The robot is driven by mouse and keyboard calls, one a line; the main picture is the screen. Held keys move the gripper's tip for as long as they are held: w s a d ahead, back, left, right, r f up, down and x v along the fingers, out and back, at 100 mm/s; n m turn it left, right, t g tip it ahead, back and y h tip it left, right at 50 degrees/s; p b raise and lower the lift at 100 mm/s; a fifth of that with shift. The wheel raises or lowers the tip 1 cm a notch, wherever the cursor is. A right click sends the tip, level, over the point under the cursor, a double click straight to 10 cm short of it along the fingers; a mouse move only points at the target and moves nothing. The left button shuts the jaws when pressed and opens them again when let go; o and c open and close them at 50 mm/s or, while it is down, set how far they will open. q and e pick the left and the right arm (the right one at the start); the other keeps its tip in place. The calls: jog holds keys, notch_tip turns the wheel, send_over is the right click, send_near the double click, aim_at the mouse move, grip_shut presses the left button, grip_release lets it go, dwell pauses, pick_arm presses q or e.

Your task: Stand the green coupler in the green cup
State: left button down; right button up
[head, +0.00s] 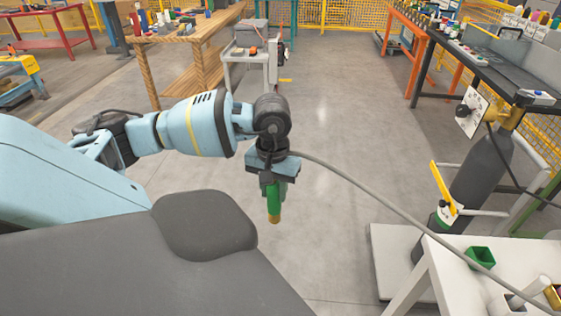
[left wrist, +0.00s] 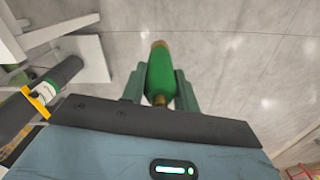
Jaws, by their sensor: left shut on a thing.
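My left gripper (head: 273,184) is shut on the green coupler (head: 274,203), a green piece with a brass end that hangs pointing down over open floor. In the left wrist view the coupler (left wrist: 161,75) sits between the two green fingers of my left gripper (left wrist: 160,85). The green cup (head: 481,256) stands on the white table at the lower right, well apart from the gripper, and looks empty. My right gripper is not in view.
The white table (head: 450,272) also bears a white cup with a pale cylinder (head: 538,286) and a yellowish cup (head: 553,295). A dark gas cylinder (head: 480,175) with a yellow bracket stands behind it. A grey cable crosses toward the table. The middle floor is clear.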

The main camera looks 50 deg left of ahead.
pick_arm(q)
jog(key=w+d+r+m, duration=0.2)
jog(key=w+d+m, duration=0.1)
jog(key=d, duration=0.7)
jog(key=w+d+r+m, duration=0.2)
jog(key=w+d+m, duration=0.1)
jog(key=d, duration=0.6)
jog(key=shift+d+r, duration=0.2)
jog(key=shift+d, duration=0.2)
jog(key=shift+w, duration=0.1)
